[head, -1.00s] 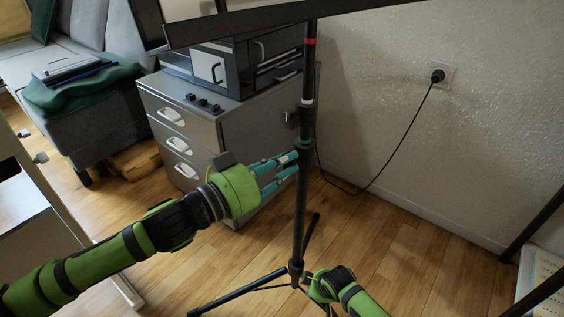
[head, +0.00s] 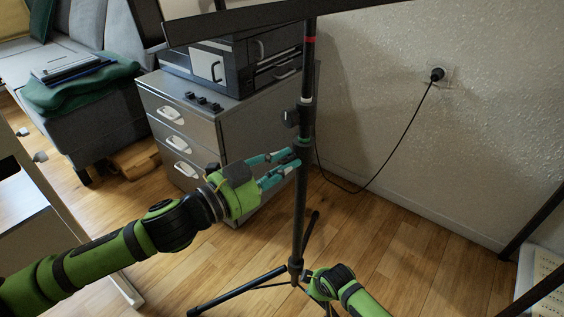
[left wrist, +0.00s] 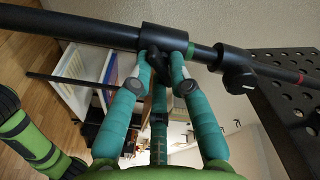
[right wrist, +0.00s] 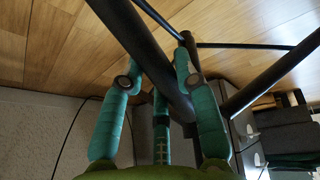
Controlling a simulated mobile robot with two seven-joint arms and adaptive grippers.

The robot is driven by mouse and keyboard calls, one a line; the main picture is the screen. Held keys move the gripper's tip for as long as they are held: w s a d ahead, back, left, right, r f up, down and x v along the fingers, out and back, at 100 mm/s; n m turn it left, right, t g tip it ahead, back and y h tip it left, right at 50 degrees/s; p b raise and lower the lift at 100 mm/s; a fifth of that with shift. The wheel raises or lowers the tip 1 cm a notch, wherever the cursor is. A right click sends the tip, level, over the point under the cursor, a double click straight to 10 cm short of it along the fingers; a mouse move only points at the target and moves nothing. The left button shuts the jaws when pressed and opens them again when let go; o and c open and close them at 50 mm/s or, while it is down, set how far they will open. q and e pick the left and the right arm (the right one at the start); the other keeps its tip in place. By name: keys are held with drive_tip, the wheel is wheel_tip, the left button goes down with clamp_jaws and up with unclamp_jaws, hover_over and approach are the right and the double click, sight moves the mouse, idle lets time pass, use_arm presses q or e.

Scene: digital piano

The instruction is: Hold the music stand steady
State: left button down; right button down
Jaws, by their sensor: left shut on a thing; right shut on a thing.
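The music stand has a black upright pole (head: 300,215), with a dark desk (head: 270,18) at the top and splayed legs (head: 235,291) on the floor. My left gripper (head: 294,157) is at the pole's middle, just below the height clamp. In the left wrist view its teal fingers (left wrist: 159,78) are closed around the black collar part (left wrist: 165,40). My right gripper (head: 318,284) is low beside the pole's base, its fingers mostly hidden in the head view. In the right wrist view its fingers (right wrist: 158,80) are closed on either side of a black tube of the stand (right wrist: 140,45).
A grey drawer cabinet (head: 215,135) stands close behind the pole. A black cable (head: 393,148) runs from the wall socket down to the floor. A sofa (head: 85,105) is at the far left. Bare wooden floor (head: 400,265) lies to the right.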

use_arm(q)
drive_tip(key=shift+f+m, duration=0.15)
drive_tip(key=shift+m, duration=1.85)
drive_tip(key=shift+f+m, duration=0.1)
drive_tip(key=shift+m, duration=1.9)
drive_tip(key=c, duration=1.2)
unclamp_jaws()
drive_tip(key=v, duration=1.2)
drive_tip(key=shift+r, duration=0.1)
